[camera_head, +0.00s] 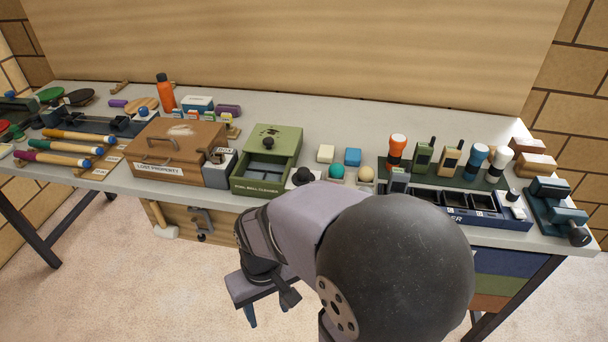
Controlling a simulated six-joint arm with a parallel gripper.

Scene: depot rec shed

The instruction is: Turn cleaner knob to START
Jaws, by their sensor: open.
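The green ball or bowl cleaner (254,188) stands on the table near the middle, with an open-topped recess and a label on its front. A small black knob (303,175) sits on a pale base at its right front corner, partly hidden by my arm. The knob's pointer and any START mark are too small to read. My gripper (270,305) hangs low in front of the table, below its front edge, apart from the cleaner and knob. It is open and appears empty.
A brown lost-property box (175,145) stands left of the cleaner. White and blue blocks and two balls (366,174) lie to its right. Upright bottles and radios crowd the right side, behind a dark tray (428,195). A clamp (202,222) hangs from the front edge.

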